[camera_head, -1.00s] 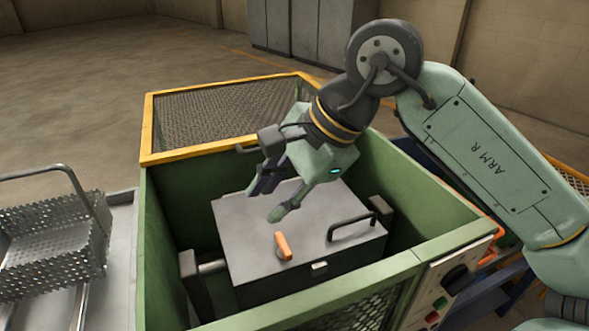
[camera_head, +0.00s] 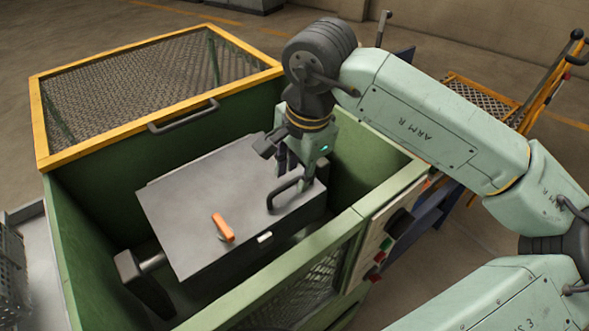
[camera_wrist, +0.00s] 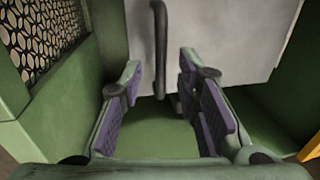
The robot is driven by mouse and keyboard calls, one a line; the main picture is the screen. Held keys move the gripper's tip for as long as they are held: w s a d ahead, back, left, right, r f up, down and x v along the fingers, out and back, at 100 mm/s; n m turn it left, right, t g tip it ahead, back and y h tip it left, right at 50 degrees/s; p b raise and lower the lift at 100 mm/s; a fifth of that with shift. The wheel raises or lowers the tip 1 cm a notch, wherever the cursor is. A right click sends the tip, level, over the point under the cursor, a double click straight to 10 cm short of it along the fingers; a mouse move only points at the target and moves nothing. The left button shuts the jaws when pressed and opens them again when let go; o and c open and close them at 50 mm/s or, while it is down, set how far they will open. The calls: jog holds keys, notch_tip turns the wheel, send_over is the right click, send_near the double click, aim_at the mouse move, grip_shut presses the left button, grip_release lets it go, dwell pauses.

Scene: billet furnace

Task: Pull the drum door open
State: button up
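The grey drum (camera_head: 190,258) sits inside the green housing, with its flat grey door panel (camera_head: 185,200) facing up. A black bar handle (camera_head: 272,199) stands on the panel's right part. My gripper (camera_head: 294,172) points down at this handle and is open. In the wrist view the handle (camera_wrist: 160,35) runs between the two spread fingers (camera_wrist: 161,72), with a gap on each side. The fingers do not grip it. An orange latch (camera_head: 223,228) is on the panel near its front edge, above a small pale catch (camera_head: 265,237). The panel lies flat, flush on the drum.
Green housing walls (camera_head: 100,225) surround the drum closely. A yellow-framed mesh lid (camera_head: 150,80) with a handle stands folded back behind. A control panel (camera_head: 385,235) is at the front right. A cart with perforated metal is at the left edge.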

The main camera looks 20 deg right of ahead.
jog(key=shift+w+a+f, duration=0.1)
jog(key=shift+f, duration=0.4)
grip_shut()
dwell(0.6)
